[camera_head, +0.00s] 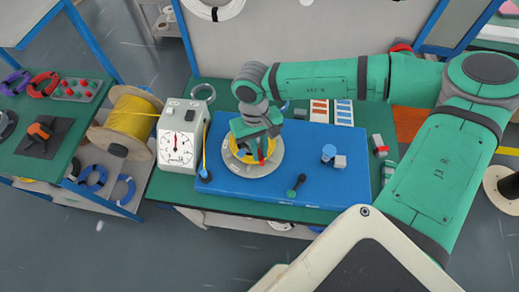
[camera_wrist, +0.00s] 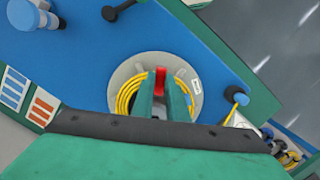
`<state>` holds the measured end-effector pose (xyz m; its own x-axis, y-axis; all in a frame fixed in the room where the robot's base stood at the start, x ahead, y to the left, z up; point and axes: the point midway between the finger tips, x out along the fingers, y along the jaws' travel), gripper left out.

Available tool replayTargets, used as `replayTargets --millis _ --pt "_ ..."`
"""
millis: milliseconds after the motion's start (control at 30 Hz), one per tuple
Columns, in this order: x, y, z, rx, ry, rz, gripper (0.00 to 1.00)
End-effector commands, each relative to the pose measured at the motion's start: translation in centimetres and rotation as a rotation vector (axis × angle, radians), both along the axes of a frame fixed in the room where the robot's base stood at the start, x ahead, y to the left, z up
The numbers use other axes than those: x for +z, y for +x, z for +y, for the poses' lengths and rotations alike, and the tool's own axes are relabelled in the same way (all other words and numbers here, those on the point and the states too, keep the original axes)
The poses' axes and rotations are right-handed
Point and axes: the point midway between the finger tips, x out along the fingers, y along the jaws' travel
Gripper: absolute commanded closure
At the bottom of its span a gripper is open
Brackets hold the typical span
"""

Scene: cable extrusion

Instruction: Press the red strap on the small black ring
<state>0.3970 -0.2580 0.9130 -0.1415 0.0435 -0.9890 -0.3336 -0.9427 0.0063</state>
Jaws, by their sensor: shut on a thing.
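My gripper (camera_head: 258,150) is over the round grey disc (camera_head: 236,168) on the blue board, pointing down at it. In the wrist view its two green fingers (camera_wrist: 160,88) are shut on the red strap (camera_wrist: 161,76), whose upper end sticks out between the fingertips. A yellow cable coil (camera_wrist: 127,97) lies on the disc around the fingers. I cannot pick out the small black ring for certain; the fingers and wrist hide the middle of the disc. Whether the strap touches anything below is also hidden.
The blue board (camera_head: 320,190) lies on a green table. A white dial gauge box (camera_head: 178,146) stands left of the disc. A dark-handled tool (camera_head: 296,186) and a blue knob (camera_head: 328,152) are to the right. A yellow cable spool (camera_head: 128,118) is further left.

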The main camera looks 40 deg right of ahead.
Motion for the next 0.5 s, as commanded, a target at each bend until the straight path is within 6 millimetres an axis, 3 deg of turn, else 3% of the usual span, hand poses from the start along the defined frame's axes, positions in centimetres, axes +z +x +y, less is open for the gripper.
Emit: replayTargets --millis 367,400,467,500 --pt "-0.14 -0.03 0.0 0.0 0.0 0.001 0.99" --pt "-0.14 -0.03 0.0 0.0 0.0 0.001 0.77" --pt "-0.13 -0.02 0.01 0.0 0.001 0.001 0.65" --pt "-0.12 -0.03 0.01 0.0 0.0 0.001 0.65"
